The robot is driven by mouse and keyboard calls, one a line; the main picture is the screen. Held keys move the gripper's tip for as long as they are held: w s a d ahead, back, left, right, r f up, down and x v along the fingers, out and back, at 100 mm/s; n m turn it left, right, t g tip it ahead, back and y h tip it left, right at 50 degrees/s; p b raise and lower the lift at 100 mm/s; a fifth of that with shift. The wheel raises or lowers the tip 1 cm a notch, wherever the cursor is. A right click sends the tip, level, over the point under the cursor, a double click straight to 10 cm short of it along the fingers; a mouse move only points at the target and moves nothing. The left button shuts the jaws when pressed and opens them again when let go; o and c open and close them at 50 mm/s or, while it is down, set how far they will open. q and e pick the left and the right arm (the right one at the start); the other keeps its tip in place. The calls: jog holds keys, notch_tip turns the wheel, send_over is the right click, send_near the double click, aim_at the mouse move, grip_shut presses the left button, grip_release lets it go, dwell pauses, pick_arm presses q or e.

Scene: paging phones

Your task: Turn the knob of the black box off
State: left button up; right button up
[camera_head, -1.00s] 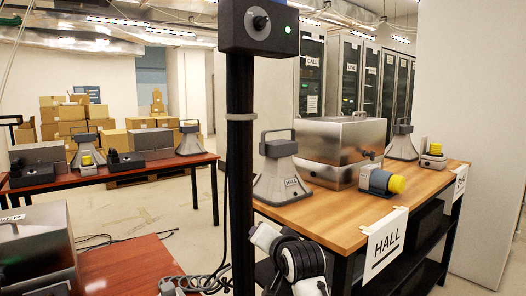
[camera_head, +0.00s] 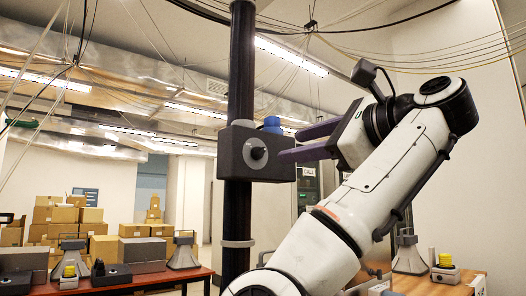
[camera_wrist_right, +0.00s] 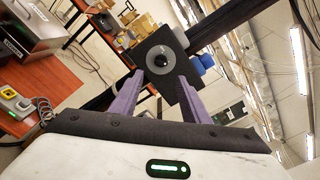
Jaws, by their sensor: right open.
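The black box (camera_head: 233,170) is mounted on a dark upright pole, with a round knob (camera_head: 258,153) on a grey disc on its front face. My right gripper (camera_head: 288,145) is open and empty, its two purple fingers reaching in from the right in front of the box's right side. In the right wrist view the box (camera_wrist_right: 178,41) is straight ahead, with the knob (camera_wrist_right: 162,59) above and between the open fingertips (camera_wrist_right: 160,75). I cannot tell whether they touch the box. My left gripper is not in view.
A blue cylinder (camera_head: 272,123) shows behind the box. The pole (camera_head: 237,225) runs down below it. Tables with grey devices stand low behind, and stacked cardboard boxes (camera_head: 60,217) are at the back left. Cables (camera_head: 330,30) hang from the ceiling.

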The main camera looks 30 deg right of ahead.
aim_at(262, 151)
jog(key=w+p, duration=0.2)
jog(key=w, duration=0.1)
jog(key=w+p, duration=0.2)
jog(key=w+a+p, duration=0.1)
jog(key=w+p, duration=0.1)
jog(key=w, duration=0.1)
jog(key=shift+w+r, duration=0.3)
jog(key=shift+w, duration=0.6)
jog(key=c, duration=1.1)
jog(key=shift+o, duration=0.2)
jog(key=shift+f, duration=0.1)
